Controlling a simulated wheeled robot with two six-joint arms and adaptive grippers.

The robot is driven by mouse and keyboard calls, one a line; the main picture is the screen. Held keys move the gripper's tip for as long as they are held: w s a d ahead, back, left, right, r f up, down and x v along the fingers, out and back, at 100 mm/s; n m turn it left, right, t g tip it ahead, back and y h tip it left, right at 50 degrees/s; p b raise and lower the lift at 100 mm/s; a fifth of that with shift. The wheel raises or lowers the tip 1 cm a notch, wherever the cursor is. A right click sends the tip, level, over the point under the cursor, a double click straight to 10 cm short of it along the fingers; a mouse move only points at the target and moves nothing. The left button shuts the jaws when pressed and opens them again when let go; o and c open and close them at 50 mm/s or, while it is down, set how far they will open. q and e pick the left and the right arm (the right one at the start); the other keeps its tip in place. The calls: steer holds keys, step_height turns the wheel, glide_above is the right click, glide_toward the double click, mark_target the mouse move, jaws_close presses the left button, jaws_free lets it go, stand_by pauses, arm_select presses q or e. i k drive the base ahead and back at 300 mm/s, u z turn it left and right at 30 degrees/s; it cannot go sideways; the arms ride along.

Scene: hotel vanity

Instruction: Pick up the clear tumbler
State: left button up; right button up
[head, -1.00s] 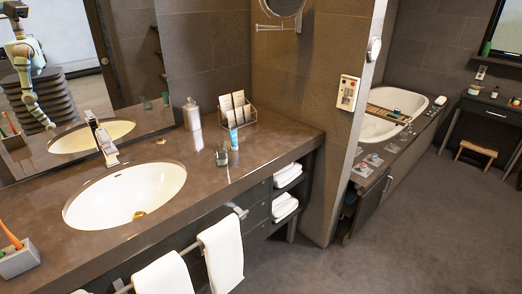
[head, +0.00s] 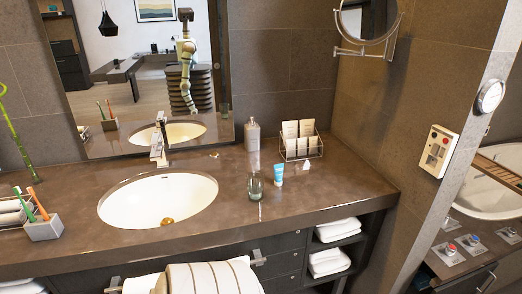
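A clear tumbler (head: 255,187) stands on the brown vanity counter (head: 225,224), to the right of the sink. A blue and white tube (head: 278,174) stands just to its right. Neither of my grippers shows directly in the head view. The mirror (head: 150,70) shows a reflection of a robot with one arm hanging down, too small to tell its gripper's state.
The white sink (head: 150,200) and its faucet (head: 158,145) are left of the tumbler. A soap dispenser (head: 252,135) and a wire rack with cards (head: 301,142) stand behind it. A toothbrush holder (head: 44,228) is at the left. The counter's right end is clear.

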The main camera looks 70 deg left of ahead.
mark_target(255, 187)
steer(key=u, duration=0.75)
steer(key=i, duration=0.8)
steer(key=u, duration=0.9)
